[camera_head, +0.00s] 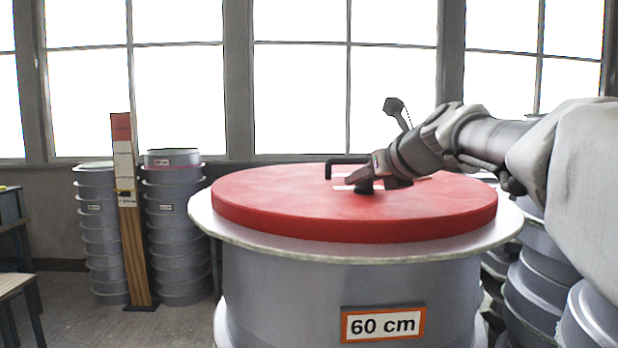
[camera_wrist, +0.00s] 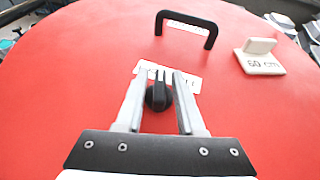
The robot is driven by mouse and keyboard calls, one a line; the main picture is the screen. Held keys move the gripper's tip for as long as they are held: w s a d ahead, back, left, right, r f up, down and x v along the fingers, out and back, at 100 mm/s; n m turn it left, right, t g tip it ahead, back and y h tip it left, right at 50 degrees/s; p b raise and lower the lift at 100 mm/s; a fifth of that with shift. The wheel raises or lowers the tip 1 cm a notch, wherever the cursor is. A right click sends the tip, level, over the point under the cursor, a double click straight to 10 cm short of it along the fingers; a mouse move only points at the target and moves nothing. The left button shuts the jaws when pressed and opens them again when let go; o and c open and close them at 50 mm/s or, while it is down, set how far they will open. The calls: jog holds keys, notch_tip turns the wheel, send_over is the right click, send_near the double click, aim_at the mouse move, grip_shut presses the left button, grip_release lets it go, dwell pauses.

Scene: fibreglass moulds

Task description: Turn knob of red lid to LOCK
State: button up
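The round red lid (camera_head: 270,200) lies on a grey mould drum (camera_head: 300,285). In the wrist view the lid (camera_wrist: 60,90) fills most of the picture. A small black knob (camera_wrist: 158,97) sits on it in front of a white label (camera_wrist: 150,70), whose words are mostly covered. My gripper (camera_wrist: 160,75) is open, with one finger on either side of the knob; I cannot tell whether they touch it.
A black handle (camera_wrist: 187,17) stands on the lid beyond the knob. Stacked grey moulds (camera_head: 178,225) and a tall wooden post (camera_head: 130,220) stand at the left; more moulds (camera_head: 535,285) are at the right.

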grip_shut()
jog(key=shift+f, duration=0.1)
jog(key=shift+d+n+g+y, duration=0.1)
jog(key=shift+n+g+y, duration=0.3)
jog(key=shift+n+y, duration=0.45)
jog(key=shift+n+g+y+p, duration=0.6)
jog(key=shift+n+y+p, duration=0.05)
jog(key=shift+n+y, duration=0.4)
jog(key=shift+n+g+y+p, duration=0.3)
jog(key=shift+n+y, duration=0.2)
